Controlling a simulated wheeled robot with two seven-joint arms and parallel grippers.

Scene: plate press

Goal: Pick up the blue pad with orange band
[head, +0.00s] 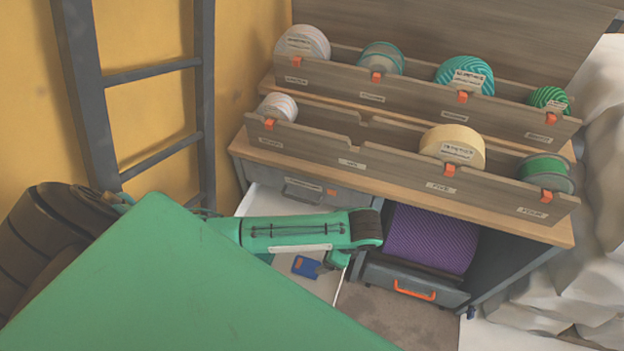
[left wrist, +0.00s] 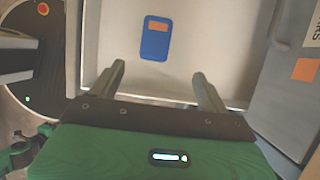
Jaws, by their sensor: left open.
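The blue pad with an orange band (head: 306,266) lies flat on the pale floor of an open drawer or tray (head: 325,288). In the left wrist view the pad (left wrist: 154,46) shows whole, with its orange band at the top end, beyond my fingertips. My left gripper (head: 332,264) is just to the right of the pad in the head view. In the left wrist view the left gripper's two fingers (left wrist: 160,74) are apart with nothing between them. The pad is not touched there. My right gripper is in neither view.
A grey drawer front (head: 318,194) closes the cabinet above. A purple ribbed roll (head: 430,238) sits in a grey drawer with an orange handle (head: 414,292) at the right. Wooden racks (head: 370,162) with several ribbon rolls stand on top. A dark ladder (head: 205,100) leans left.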

